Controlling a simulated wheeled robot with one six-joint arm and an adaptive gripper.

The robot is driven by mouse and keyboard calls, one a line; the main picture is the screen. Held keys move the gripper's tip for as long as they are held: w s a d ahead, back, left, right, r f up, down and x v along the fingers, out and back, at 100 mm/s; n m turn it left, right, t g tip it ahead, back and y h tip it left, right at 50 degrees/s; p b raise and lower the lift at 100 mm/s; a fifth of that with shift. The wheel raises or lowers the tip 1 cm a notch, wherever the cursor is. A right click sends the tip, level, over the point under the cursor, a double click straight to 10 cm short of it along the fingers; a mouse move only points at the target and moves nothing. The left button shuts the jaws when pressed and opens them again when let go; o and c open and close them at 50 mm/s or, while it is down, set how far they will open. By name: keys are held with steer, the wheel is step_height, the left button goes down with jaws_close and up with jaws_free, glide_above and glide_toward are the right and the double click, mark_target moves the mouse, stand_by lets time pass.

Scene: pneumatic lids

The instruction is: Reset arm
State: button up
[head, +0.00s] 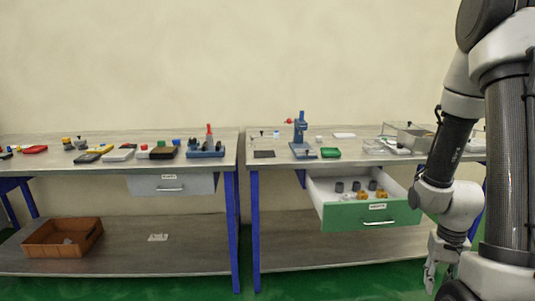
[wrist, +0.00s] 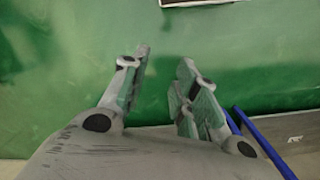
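My gripper (head: 432,278) hangs low at the right of the head view, below tabletop height, to the right of the open drawer and in front of the right table. In the wrist view my gripper (wrist: 163,85) shows its two fingers spread apart with green floor between them and nothing held. My arm comes down from the upper right of the head view, bent at the elbow, and covers part of the right table's right end.
A green-fronted drawer (head: 372,216) stands pulled out of the right table (head: 285,164), with grey and orange parts inside. The left table (head: 110,141) bears several tools; its drawer (head: 172,185) is shut. An orange crate (head: 45,247) sits on its lower shelf.

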steer(key=s+a+r+n+t, duration=0.1)
steer(key=s+a+r, duration=0.1)
steer(key=r, duration=0.7)
steer(key=s+a+r+n+t, duration=0.2)
steer(key=a+r, duration=0.3)
steer(key=r, duration=0.5)
steer(key=s+a+r+n+t, duration=0.1)
steer(key=s+a+r+t, duration=0.1)
steer(key=r, duration=0.7)
steer(key=shift+s+a+r+n, duration=0.2)
steer(key=shift+a+r+n, duration=0.15)
steer(key=shift+a, duration=0.3)
